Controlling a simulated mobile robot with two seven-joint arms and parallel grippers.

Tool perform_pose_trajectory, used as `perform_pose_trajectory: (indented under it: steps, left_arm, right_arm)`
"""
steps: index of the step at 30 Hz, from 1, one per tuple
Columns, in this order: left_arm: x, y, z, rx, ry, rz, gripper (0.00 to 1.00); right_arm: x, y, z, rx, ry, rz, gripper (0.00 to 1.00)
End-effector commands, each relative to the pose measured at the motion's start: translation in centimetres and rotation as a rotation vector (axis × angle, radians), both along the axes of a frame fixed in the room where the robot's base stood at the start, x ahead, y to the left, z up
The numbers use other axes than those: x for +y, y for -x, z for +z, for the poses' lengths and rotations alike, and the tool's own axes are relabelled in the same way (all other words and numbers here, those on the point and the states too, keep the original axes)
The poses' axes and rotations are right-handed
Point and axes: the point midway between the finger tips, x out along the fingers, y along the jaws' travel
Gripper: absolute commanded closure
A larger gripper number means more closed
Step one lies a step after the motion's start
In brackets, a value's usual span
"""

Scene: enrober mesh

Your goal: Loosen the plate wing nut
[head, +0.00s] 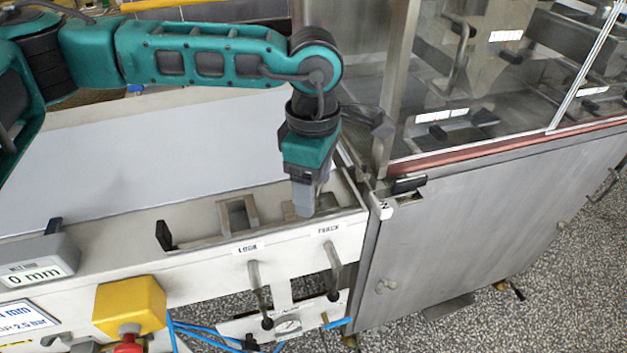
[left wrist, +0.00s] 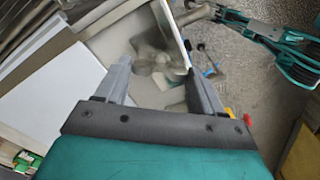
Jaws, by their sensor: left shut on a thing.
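My left gripper (head: 303,205) points down at the right end of the conveyor's front rail, just above the TRACK label. In the left wrist view its two fingers (left wrist: 157,72) stand apart, with a greyish metal piece (left wrist: 152,62) between their tips. This looks like the plate wing nut, and the gripper is shut on it. The piece is blurred, so its wings cannot be made out clearly. In the head view the fingers hide it. My right gripper is not in view.
The steel cabinet with glass panels (head: 470,215) stands close to the right of the gripper. A metal bracket (head: 238,212) sits on the rail to its left. The pale belt (head: 150,145) is clear.

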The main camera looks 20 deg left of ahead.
Motion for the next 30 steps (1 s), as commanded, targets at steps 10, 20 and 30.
perform_pose_trajectory:
  steps: [10, 20, 30]
  left_arm:
    - [0.0, 0.0, 0.0, -0.001, 0.0, 0.006, 0.62]
    - [0.0, 0.0, -0.3, -0.002, 0.002, 0.139, 0.62]
    - [-0.1, 0.0, -0.3, -0.001, 0.004, 0.4, 0.62]
  right_arm:
    - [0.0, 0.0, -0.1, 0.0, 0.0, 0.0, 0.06]
    - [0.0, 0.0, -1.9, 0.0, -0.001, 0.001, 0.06]
    - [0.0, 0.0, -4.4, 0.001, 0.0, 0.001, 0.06]
